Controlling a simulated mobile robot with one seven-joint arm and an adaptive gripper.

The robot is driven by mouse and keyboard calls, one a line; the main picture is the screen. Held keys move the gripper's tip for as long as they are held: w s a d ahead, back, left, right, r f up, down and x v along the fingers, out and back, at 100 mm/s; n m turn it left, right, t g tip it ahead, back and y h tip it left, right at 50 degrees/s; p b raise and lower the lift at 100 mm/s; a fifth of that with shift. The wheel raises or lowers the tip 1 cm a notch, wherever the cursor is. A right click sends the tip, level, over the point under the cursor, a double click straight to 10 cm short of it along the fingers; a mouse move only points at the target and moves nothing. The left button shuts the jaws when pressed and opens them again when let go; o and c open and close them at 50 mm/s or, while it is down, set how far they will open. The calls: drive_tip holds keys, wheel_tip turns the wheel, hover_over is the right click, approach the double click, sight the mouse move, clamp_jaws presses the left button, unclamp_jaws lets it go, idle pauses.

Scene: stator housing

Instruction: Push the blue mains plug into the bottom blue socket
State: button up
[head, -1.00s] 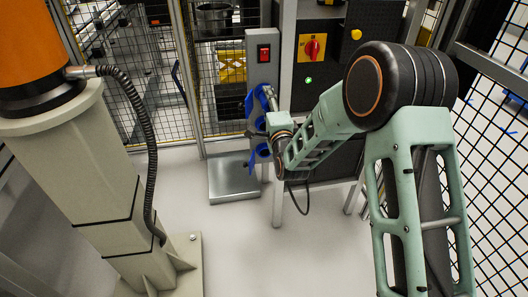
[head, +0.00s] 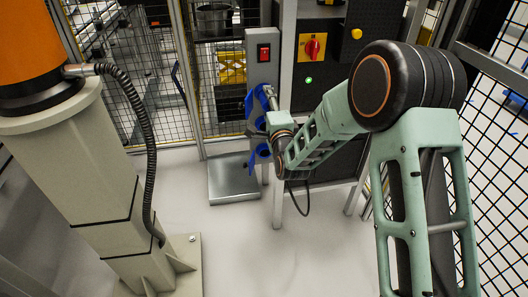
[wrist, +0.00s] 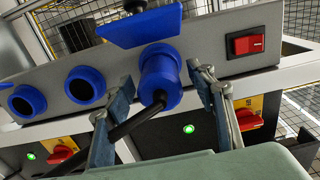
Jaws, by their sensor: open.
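The blue mains plug (wrist: 160,78) is at the socket position nearest the red switch, its black cable (wrist: 130,125) leading off to the lower left in the wrist view. Whether it is fully seated there cannot be told. My gripper (wrist: 163,82) is open, with one finger on each side of the plug; neither clearly grips it. Two empty blue sockets (wrist: 85,87) lie left of the plug; the far-left bottom socket (wrist: 26,101) is open. In the head view my arm hides much of the socket row.
The grey socket post (head: 262,70) carries a red switch (wrist: 246,43) and stands on a metal base plate (head: 234,178). A blue flap (wrist: 138,23) sticks out above the plug. A panel with a red-yellow rotary switch (head: 312,47) stands right behind. The floor in front is clear.

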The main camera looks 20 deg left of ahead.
drive_tip(key=shift+b, duration=0.45)
drive_tip(key=shift+c, duration=0.2)
drive_tip(key=c, duration=1.3)
drive_tip(key=o, duration=0.7)
drive_tip(key=c, duration=0.6)
drive_tip(key=shift+c, duration=0.2)
drive_tip(key=shift+s+d, duration=0.2)
drive_tip(key=shift+s, duration=0.1)
drive_tip(key=shift+b+v, duration=0.4)
drive_tip(key=shift+v, duration=0.9)
drive_tip(key=shift+s, duration=0.1)
